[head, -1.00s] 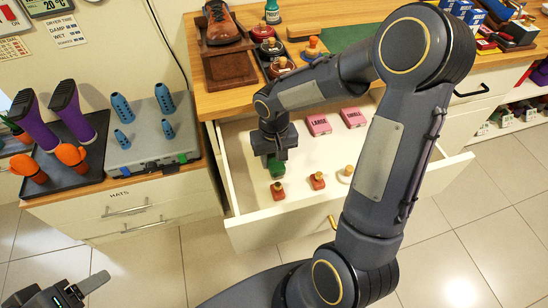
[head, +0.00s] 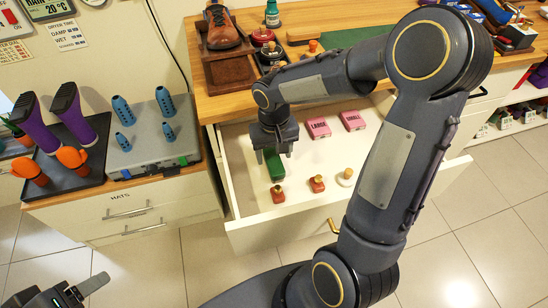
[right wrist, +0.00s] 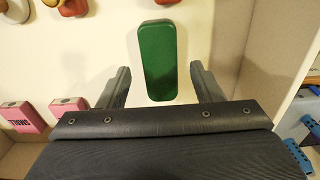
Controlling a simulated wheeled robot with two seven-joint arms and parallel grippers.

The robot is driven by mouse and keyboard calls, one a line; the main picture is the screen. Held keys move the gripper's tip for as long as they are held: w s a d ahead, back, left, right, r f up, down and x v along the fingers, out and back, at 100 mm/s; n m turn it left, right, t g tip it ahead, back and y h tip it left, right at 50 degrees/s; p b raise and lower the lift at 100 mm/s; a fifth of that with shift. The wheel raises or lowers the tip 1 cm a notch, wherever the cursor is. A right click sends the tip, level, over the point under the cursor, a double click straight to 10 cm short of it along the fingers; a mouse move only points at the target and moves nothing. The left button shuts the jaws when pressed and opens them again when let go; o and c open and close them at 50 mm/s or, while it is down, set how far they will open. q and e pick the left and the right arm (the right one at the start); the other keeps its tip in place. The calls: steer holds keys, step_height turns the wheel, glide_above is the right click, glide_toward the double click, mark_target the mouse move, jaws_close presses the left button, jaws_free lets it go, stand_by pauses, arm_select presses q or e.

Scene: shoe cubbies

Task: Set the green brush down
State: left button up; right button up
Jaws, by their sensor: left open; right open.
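The green brush (head: 274,165) lies on the floor of the open white drawer (head: 232,172), near its left side. In the right wrist view the green brush (right wrist: 158,60) shows as a long rounded green block. My right gripper (head: 275,151) is above and just behind it in the head view. In the right wrist view my right gripper's fingers (right wrist: 158,82) are spread apart, with a gap on each side of the brush. My left gripper (head: 78,292) is open and empty at the lower left, far from the drawer.
Two pink boxes (head: 318,128) (head: 352,121) lie at the back of the drawer. Small red knobbed brushes (head: 277,193) (head: 317,183) and a pale one (head: 346,177) stand near its front. The drawer's middle is clear. A shoe (head: 221,28) stands on the worktop behind.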

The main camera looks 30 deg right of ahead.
mark_target(274, 161)
step_height(274, 161, up, 8)
steer(key=p, duration=0.1)
steer(key=s+a+r+t+y, duration=0.2)
steer(key=s, duration=0.6)
steer(key=s+a+r+n+t+y, duration=0.1)
steer(key=s+a+r+t, duration=0.1)
steer(key=s, duration=0.7)
steer(key=shift+r+t+y, duration=0.25)
steer(key=shift+t+y, duration=0.15)
steer(key=shift+t, duration=0.4)
